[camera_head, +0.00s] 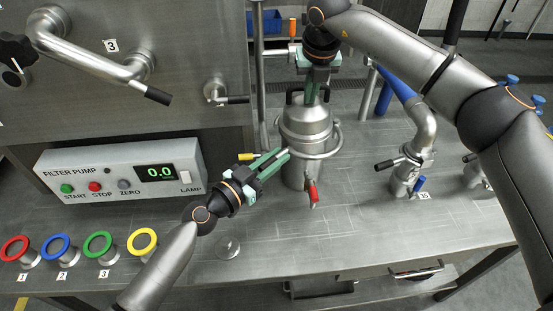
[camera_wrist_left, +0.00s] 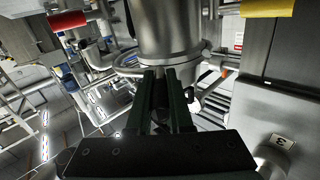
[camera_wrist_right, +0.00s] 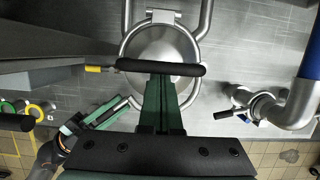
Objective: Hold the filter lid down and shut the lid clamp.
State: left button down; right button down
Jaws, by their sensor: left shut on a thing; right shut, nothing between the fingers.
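The filter is a steel vessel (camera_head: 302,172) with a domed lid (camera_head: 306,118). The lid also shows from above in the right wrist view (camera_wrist_right: 160,45), with a black bar handle (camera_wrist_right: 185,69). My right gripper (camera_head: 311,100) is shut and empty, pointing down at the lid by the handle; its contact is hidden. A bent metal rod loop (camera_head: 332,148), seemingly the lid clamp, runs around the vessel's front. My left gripper (camera_head: 286,154) is shut on this loop at the vessel's left; the fingers hide the grip in the left wrist view (camera_wrist_left: 167,75).
A red-handled lever (camera_head: 313,192) hangs at the vessel's front and a yellow-handled one (camera_head: 247,156) is at its left. The filter pump box (camera_head: 120,172) stands left. A pipe with a valve (camera_head: 410,165) stands right. The front bench is mostly clear.

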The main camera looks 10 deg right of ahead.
pick_arm(q)
jog(key=shift+w+a+f+m+g+h, duration=0.1)
jog(key=shift+w+a+m+g+h, duration=0.25)
jog(key=shift+w+g, duration=0.2)
jog(key=shift+w+a+m+g+h, duration=0.25)
jog(key=shift+w+m+g+h, duration=0.2)
jog(key=shift+w, duration=0.25)
jog(key=shift+w+a+f+m+g+h, duration=0.1)
jog(key=shift+w+a+m+g+h, duration=0.25)
jog(key=shift+w+g, duration=0.2)
jog(key=c, duration=0.8)
grip_release()
jog(key=shift+w+r, duration=0.1)
jog(key=shift+r, duration=0.05)
jog(key=shift+c, duration=0.2)
jog(key=v, duration=1.2)
